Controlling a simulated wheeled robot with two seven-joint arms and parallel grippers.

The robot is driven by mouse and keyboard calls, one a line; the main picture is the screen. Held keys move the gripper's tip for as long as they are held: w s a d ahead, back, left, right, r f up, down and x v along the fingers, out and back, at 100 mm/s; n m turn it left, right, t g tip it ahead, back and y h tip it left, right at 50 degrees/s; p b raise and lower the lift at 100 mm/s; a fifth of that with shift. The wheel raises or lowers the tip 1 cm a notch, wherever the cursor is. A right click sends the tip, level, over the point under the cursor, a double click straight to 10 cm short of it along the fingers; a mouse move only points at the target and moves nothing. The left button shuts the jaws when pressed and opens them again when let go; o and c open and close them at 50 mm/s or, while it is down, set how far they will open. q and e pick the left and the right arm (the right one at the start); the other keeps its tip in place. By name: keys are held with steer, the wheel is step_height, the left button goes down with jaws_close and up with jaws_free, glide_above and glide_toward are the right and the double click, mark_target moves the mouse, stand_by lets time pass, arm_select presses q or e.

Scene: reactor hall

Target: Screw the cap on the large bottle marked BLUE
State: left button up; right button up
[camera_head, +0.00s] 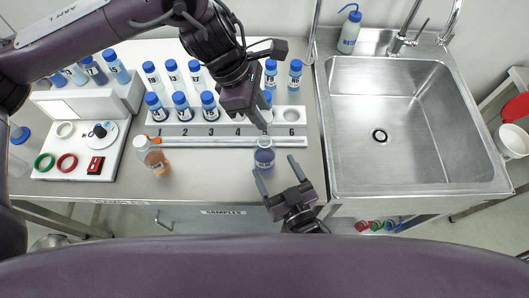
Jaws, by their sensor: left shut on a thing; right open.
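The large bottle (264,157) with dark blue contents stands on the bench in front of the rack, near its right end. Its neck is partly visible, and its label is too small to read. My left gripper (258,118) is above and behind this bottle, over the right part of the rack. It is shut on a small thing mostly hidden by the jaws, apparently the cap. My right gripper (279,173) is open and empty, just in front of the bottle, with its fingers pointing towards it and apart from it.
A numbered rack (225,130) holds several blue-capped vials, with a white bar (220,141) along its front. A bottle with orange contents (156,158) stands left. A white station (75,150) with rings lies far left. The sink (400,110) is right.

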steer(key=shift+x, duration=2.4)
steer(key=c, duration=1.5)
arm_select(q)
glide_above(269, 141)
steer(key=w+a, duration=0.1)
steer(key=a, duration=0.1)
steer(key=shift+f, duration=2.5)
arm_select(e)
steer(key=shift+o, duration=0.2)
arm_select(q)
steer(key=shift+f, duration=0.9)
steer(key=shift+f, duration=0.5)
